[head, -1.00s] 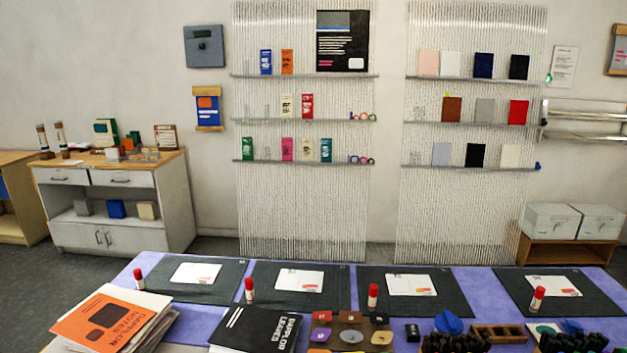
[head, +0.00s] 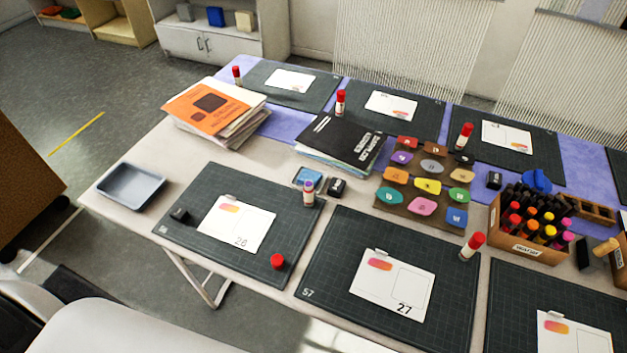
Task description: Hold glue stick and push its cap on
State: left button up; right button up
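An uncapped glue stick (head: 308,194) with a purple top and a white and red body stands upright at the back right corner of the front left cutting mat (head: 179,206). A loose red cap (head: 277,261) sits on the same mat, near its front right edge, apart from the stick. Another glue stick (head: 472,245), with a red cap on, stands on the mat to the right. Several more red-capped sticks stand by the far mats, such as one at the back left (head: 236,76). Neither of my grippers is in view.
A card (head: 237,224) and small black block (head: 179,215) lie on the front left mat. A blue pad (head: 307,176) and dark sharpener (head: 337,187) sit behind the stick. A grey tray (head: 132,188) lies left. Books (head: 345,143) and a marker box (head: 527,248) stand farther back and right.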

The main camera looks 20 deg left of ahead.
aim_at(308, 191)
jog(key=i+j+u, duration=0.1)
jog(key=u, duration=0.35)
jog(key=i+j+u, duration=0.1)
jog(key=u, duration=0.3)
jog(key=z, duration=1.15)
jog(key=k+j+z, duration=0.1)
jog(key=z, duration=0.3)
jog(key=k+j, duration=0.5)
jog(key=j, duration=0.2)
